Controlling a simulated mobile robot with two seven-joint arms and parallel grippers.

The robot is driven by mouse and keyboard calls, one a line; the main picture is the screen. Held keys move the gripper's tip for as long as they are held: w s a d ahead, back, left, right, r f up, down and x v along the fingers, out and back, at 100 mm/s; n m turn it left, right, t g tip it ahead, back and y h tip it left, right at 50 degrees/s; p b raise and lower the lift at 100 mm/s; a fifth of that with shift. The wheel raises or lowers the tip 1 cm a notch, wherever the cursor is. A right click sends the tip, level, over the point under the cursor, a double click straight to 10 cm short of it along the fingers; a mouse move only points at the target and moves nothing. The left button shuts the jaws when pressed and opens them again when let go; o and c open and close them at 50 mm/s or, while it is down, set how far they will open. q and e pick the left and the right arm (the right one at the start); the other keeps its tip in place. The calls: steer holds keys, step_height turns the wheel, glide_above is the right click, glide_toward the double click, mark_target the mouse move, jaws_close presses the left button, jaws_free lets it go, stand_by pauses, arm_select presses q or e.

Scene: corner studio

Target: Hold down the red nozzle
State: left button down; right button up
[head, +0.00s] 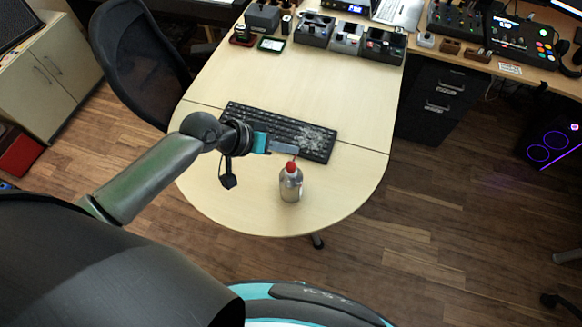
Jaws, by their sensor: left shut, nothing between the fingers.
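A small bottle (291,187) with a clear greyish body stands upright near the rounded front end of the light wooden table (240,207). Its red nozzle (291,167) is on top. My left gripper (296,150) comes in from the left, shut and empty. Its fingertips appear just above and behind the red nozzle in the picture; I cannot tell whether they touch it. My right gripper is not in view.
A black keyboard (315,138) with pale patches lies behind the bottle, partly behind my left gripper. Several devices, including a grey pedal-like box (347,38), stand at the table's back. A black chair (140,60) is at left.

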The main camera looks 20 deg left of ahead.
mark_target(293, 166)
arm_select(q)
step_height(293, 166, down, 3)
steer(key=shift+f+b, duration=0.15)
steer(key=shift+b, duration=1.1)
steer(key=shift+f+b, duration=0.5)
steer(key=shift+f, duration=0.2)
stand_by(0.4)
steer(key=shift+f, duration=0.4)
steer(key=shift+s+f+b, duration=0.1)
steer(key=shift+f+b, duration=0.45)
steer(key=shift+f, duration=0.3)
stand_by(1.7)
stand_by(0.7)
steer(key=shift+r+p, duration=1.25)
